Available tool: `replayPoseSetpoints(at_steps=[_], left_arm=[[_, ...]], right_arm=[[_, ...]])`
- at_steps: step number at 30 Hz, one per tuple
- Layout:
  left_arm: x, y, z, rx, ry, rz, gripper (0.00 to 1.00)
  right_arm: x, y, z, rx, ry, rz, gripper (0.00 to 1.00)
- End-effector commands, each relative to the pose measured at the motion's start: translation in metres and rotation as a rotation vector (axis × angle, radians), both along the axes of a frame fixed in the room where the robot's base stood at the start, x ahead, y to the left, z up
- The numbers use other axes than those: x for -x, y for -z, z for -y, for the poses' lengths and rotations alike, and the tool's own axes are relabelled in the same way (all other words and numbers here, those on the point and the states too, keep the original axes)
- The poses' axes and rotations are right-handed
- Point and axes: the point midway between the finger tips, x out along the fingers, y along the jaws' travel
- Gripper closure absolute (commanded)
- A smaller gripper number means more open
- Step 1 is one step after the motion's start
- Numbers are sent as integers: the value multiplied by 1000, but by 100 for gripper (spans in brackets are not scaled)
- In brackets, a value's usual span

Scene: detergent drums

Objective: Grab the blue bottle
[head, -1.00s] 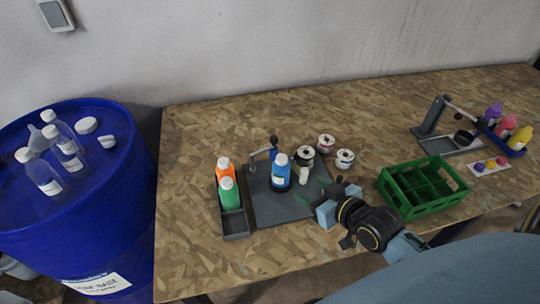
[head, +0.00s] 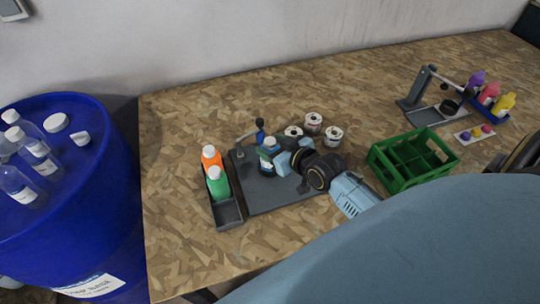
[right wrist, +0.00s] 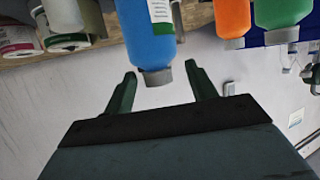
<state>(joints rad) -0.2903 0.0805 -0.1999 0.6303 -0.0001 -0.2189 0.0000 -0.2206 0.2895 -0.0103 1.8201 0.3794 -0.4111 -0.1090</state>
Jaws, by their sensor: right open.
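The blue bottle (head: 266,154) with its pale cap stands upright on a grey plate (head: 300,196) in the head view, partly hidden by my right gripper (head: 277,160). In the right wrist view, which looks upside down, the blue bottle (right wrist: 150,35) hangs from the top with its grey cap pointing down. My right gripper (right wrist: 161,70) is open there, its two dark green fingers apart on either side of the cap. Gaps show between cap and fingers. My left gripper is not in view.
Orange (head: 211,156) and green (head: 217,183) bottles stand in a grey tray (head: 228,213) to the left. A lever stand (head: 259,131) and several white-topped cans (head: 313,122) are behind. A green crate (head: 412,160) stands right. A blue drum (head: 90,200) is at left.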

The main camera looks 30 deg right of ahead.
Motion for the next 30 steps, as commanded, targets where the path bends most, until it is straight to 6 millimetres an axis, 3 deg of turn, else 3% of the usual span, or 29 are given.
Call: replayPoseSetpoints(at_steps=[7, 16, 27, 30], left_arm=[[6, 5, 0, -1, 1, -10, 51], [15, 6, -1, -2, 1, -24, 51], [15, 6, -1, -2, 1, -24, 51], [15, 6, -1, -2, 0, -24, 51]], right_arm=[[-31, 12, -1, -1, 0, 2, 43], [-34, 13, -1, -1, 0, 0, 45], [-34, 13, -1, -1, 0, 0, 93], [-34, 12, -1, -1, 0, 2, 100]])
